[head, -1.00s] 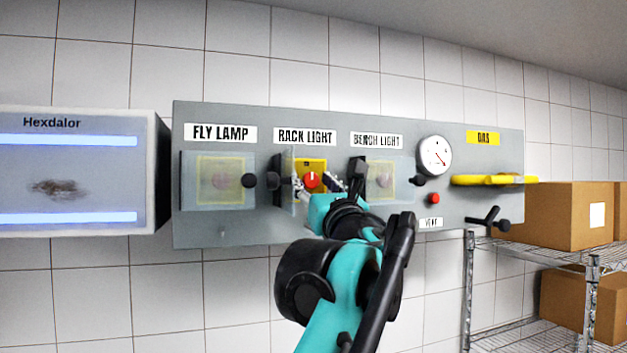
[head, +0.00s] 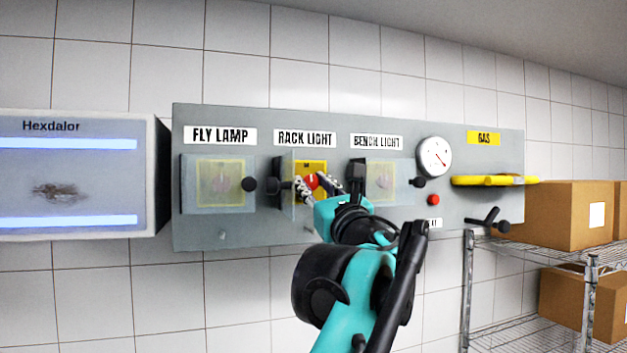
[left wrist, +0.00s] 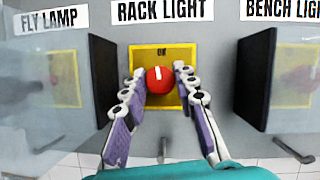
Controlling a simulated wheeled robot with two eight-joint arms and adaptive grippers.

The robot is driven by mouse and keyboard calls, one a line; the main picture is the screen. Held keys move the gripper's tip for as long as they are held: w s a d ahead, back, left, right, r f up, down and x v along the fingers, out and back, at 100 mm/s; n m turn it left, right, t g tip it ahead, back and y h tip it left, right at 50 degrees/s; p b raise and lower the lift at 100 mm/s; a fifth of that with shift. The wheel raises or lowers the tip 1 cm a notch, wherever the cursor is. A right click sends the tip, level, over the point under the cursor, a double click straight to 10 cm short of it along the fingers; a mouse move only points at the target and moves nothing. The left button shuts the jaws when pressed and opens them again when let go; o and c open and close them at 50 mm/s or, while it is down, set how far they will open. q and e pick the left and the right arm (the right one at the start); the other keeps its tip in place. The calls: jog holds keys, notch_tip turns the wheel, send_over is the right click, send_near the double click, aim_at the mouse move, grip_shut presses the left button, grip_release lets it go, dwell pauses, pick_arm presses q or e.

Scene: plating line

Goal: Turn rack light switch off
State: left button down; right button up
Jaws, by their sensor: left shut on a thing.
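The rack light switch is a red round knob (head: 311,181) on a yellow plate (head: 318,166), under the RACK LIGHT label on the grey panel. In the left wrist view the red knob (left wrist: 160,80) has a white mark pointing up toward small lettering on the yellow plate (left wrist: 162,53). My left gripper (head: 314,186) reaches the knob from below. Its two fingers (left wrist: 160,92) stand on either side of the knob, shut on it. The fingers hide part of the knob in the head view. My right gripper is not in view.
Clear covers shield the FLY LAMP switch (head: 219,184) and BENCH LIGHT switch (head: 384,181). Black blocks (left wrist: 103,80) and (left wrist: 256,80) flank the rack light plate. A gauge (head: 434,157), yellow gas handle (head: 490,180) and boxed shelf (head: 500,244) are to the right.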

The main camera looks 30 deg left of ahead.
pick_arm(q)
jog(key=n+g+p, duration=0.1)
jog(key=n, duration=0.1)
jog(key=n+g+p, duration=0.1)
jog(key=n, duration=0.2)
jog(key=n+g+y+p, duration=0.1)
jog(key=n+p, duration=0.1)
jog(key=shift+w+d+r+n+g, duration=0.1)
jog(key=shift+r+n+g, duration=0.15)
jog(key=shift+n+g, duration=0.15)
jog(key=n+g+p, duration=0.1)
jog(key=n+p, duration=0.1)
jog(key=n, duration=0.1)
jog(key=n+g+p, duration=0.1)
jog(key=n+p, duration=0.1)
jog(key=n, duration=0.1)
jog(key=shift+n+g+h+p, duration=0.3)
jog(key=shift+p, duration=0.05)
jog(key=n+p, duration=0.1)
jog(key=n, duration=0.1)
jog(key=shift+n+g+h, duration=0.3)
jog(key=shift+f+n+g+h+p, duration=0.1)
jog(key=shift+n+g+h+p, duration=0.25)
jog(key=shift+n, duration=0.75)
jog(key=c, duration=1.2)
grip_release()
